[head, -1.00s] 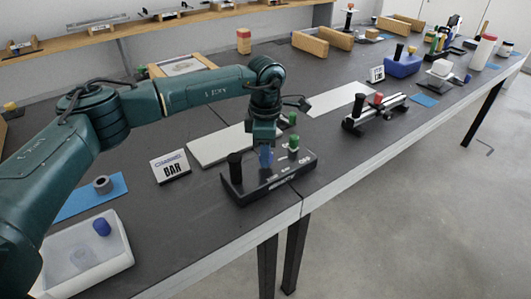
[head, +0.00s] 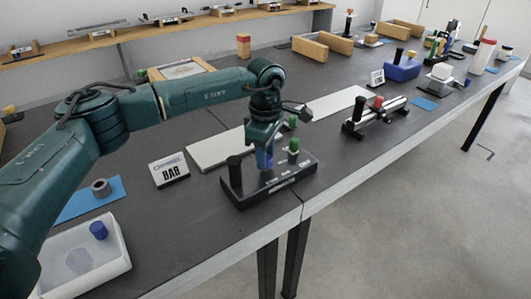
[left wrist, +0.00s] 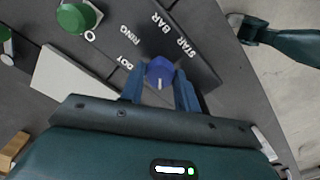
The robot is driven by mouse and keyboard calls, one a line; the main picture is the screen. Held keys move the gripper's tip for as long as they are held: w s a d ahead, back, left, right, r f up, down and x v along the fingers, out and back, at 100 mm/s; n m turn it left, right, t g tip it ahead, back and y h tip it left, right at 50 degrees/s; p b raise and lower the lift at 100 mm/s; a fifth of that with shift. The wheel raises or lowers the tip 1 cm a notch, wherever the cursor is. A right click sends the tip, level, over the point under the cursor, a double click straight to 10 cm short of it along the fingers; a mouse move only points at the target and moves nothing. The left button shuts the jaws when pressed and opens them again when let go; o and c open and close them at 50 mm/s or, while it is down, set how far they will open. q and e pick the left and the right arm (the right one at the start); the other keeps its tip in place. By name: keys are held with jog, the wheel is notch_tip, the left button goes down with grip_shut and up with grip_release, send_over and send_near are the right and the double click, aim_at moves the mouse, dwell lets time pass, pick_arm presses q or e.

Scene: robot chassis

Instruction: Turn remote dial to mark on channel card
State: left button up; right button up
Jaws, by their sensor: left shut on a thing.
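The remote (head: 305,170) is a black box on the table, with a black post (head: 235,170) at its left and a green knob (head: 293,144) near its back. The channel card (head: 170,171) stands to its left and reads "CHANNEL BAR". My left gripper (head: 264,164) points down over the remote. In the left wrist view its blue fingers (left wrist: 160,90) are shut around the blue dial (left wrist: 160,71). The dial's white mark lies on its lower side in that view, away from the labels DOT, RING, BAR and STAR.
A pale board (head: 218,149) lies behind the remote. A white tray (head: 118,262) with a blue peg is at front left. The table's front edge is close to the remote.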

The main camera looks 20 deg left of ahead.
pick_arm(q)
jog(key=o, duration=1)
jog(key=shift+r, duration=0.1)
notch_tip(320, 180, up, 13)
jog(key=shift+r, duration=0.1)
